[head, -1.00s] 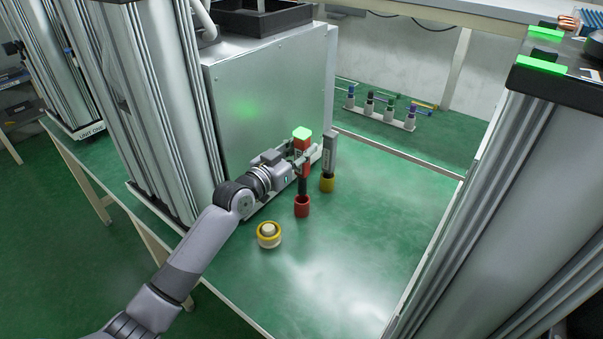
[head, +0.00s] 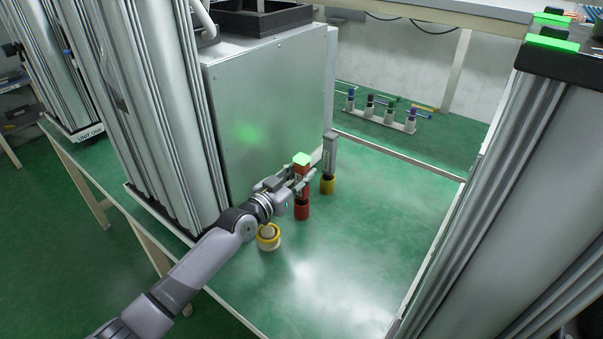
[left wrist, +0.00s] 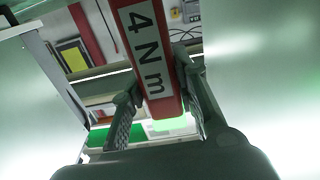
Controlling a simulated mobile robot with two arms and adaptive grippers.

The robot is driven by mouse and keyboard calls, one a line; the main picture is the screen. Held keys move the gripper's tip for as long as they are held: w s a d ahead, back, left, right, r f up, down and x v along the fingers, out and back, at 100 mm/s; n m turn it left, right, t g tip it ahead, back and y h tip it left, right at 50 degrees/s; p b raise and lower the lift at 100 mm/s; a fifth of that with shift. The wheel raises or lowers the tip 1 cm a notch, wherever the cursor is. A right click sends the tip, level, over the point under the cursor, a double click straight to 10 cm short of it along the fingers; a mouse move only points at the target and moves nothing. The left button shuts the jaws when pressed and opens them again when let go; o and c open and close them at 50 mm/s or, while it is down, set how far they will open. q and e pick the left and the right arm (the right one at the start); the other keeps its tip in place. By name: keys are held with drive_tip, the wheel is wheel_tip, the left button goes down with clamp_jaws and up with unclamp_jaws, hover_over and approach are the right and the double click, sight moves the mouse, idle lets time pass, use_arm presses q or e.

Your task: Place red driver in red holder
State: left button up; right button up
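The red driver (head: 302,180) has a glowing green top and stands upright in line with the red holder (head: 302,212) on the green bench. Its dark shaft no longer shows; the handle's lower end is right at the holder's mouth. How deep the shaft sits is hidden. My left gripper (head: 300,182) is around the handle, low above the bench. In the left wrist view the red driver (left wrist: 148,60), marked "4 Nm", lies between the fingers of my left gripper (left wrist: 158,85), which appear to touch both its sides. My right gripper is out of view.
A grey driver (head: 329,155) stands in a yellow holder (head: 328,186) just right of the red one. A yellow-ringed button (head: 268,237) sits close in front. A metal cabinet (head: 270,110) rises behind. The bench's right part is clear. A rack (head: 380,115) stands farther back.

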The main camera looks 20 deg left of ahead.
use_arm(q)
drive_tip(key=o, duration=0.4)
drive_tip(key=shift+r+p, duration=0.25)
drive_tip(key=shift+p, duration=0.05)
drive_tip(key=v, duration=1.2)
